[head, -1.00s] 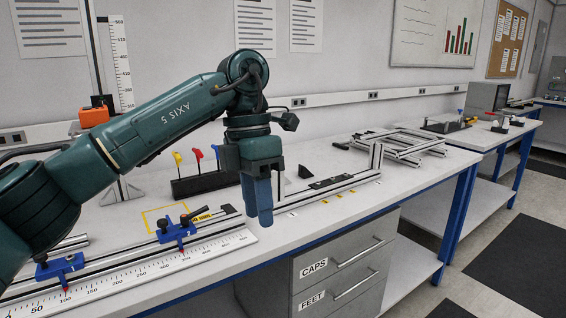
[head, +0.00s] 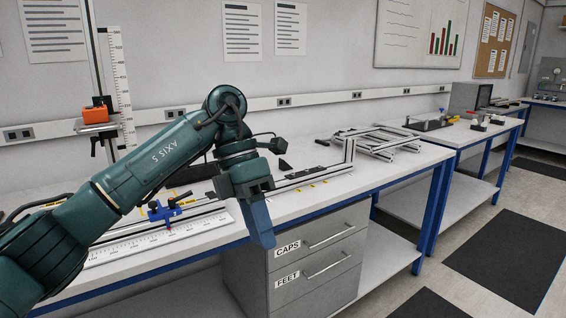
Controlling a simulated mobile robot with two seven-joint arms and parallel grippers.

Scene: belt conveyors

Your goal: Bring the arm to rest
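My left arm comes in from the left in the head view. Its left gripper (head: 260,224) points down and slightly to the right in front of the workbench's (head: 390,182) front edge, near the drawer unit. The blue fingers appear as one block from this angle, so I cannot tell whether they are open or shut. No object shows at the fingertips. My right gripper is not in view.
A ruler rail (head: 160,241) with a blue clamp (head: 166,211) lies on the bench behind my arm. An aluminium frame (head: 378,142) stands farther right. The drawer unit (head: 318,262) is below the gripper. Open floor lies at the right.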

